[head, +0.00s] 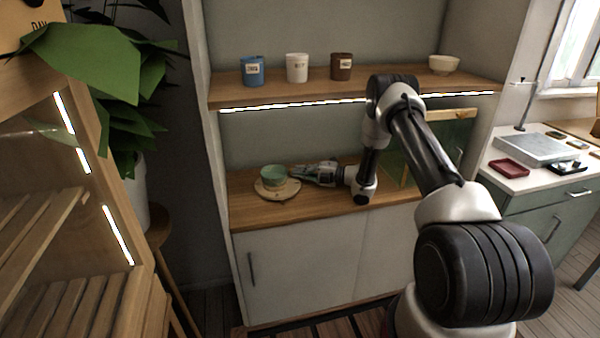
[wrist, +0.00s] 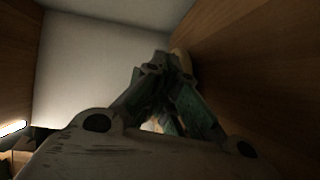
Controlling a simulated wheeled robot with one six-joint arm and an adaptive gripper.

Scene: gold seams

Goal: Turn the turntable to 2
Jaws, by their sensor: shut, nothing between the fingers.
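The turntable (head: 290,190) is a round pale wooden disc on the lower shelf of the cabinet. A green bowl-like vessel (head: 273,172) stands on it. My gripper (head: 297,174) reaches in from the right, low over the shelf, with its tip at the right side of the turntable. I cannot tell whether it touches the disc or the vessel. In the wrist view my gripper (wrist: 158,65) has its fingertips together with nothing between them. A small pale edge (wrist: 181,58) shows behind the fingertips. No number on the turntable can be read.
The lower shelf (head: 250,212) is clear at its front left. The upper shelf (head: 285,93) above holds a blue cup (head: 252,71), a white cup (head: 297,67), a brown cup (head: 341,66) and a cream bowl (head: 443,65). A framed green board (head: 450,135) stands behind my arm.

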